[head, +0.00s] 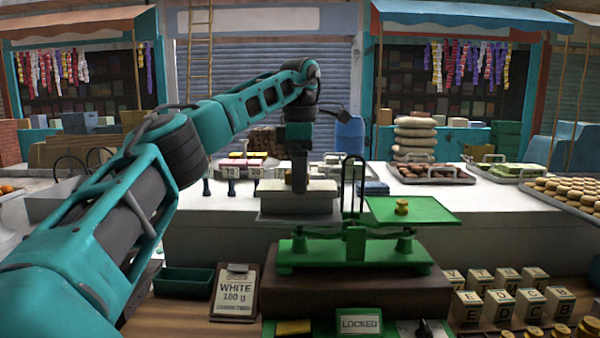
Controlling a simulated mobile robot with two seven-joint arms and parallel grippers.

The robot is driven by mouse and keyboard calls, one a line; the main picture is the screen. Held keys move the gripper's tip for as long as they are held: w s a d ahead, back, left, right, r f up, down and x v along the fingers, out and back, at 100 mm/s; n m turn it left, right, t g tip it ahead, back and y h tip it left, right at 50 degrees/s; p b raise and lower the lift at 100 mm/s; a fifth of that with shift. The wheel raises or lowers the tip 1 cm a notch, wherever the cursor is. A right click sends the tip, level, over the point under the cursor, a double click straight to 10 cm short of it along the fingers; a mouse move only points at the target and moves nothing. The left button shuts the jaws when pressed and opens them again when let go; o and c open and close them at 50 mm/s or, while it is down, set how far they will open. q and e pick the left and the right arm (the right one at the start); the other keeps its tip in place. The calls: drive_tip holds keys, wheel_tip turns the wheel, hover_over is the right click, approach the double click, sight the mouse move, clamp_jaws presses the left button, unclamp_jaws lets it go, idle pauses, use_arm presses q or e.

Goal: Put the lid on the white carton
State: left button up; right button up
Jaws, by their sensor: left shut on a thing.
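The white carton (299,207) is a pale, low box near the middle of the head view, above the left side of the green balance scale (355,250). A flat pale piece that looks like the lid (272,186) lies at the carton's top. My left gripper (299,186) points straight down from above and is shut on this piece. I cannot tell whether the lid touches the carton all round. The gripper hides the middle of the lid. My right gripper is not in view.
The scale's right pan (440,212) carries a brass weight (402,207). A clipboard (234,293) reads "WHITE 180 g". A green tray (184,281) stands at left. Lettered blocks (500,305) fill the right front. Trays of goods line the white counter behind.

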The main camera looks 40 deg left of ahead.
use_arm(q)
drive_tip(key=o, duration=1)
drive_tip(key=shift+o, duration=0.2)
drive_tip(key=shift+r, duration=3.55)
drive_tip(key=shift+f, duration=0.1)
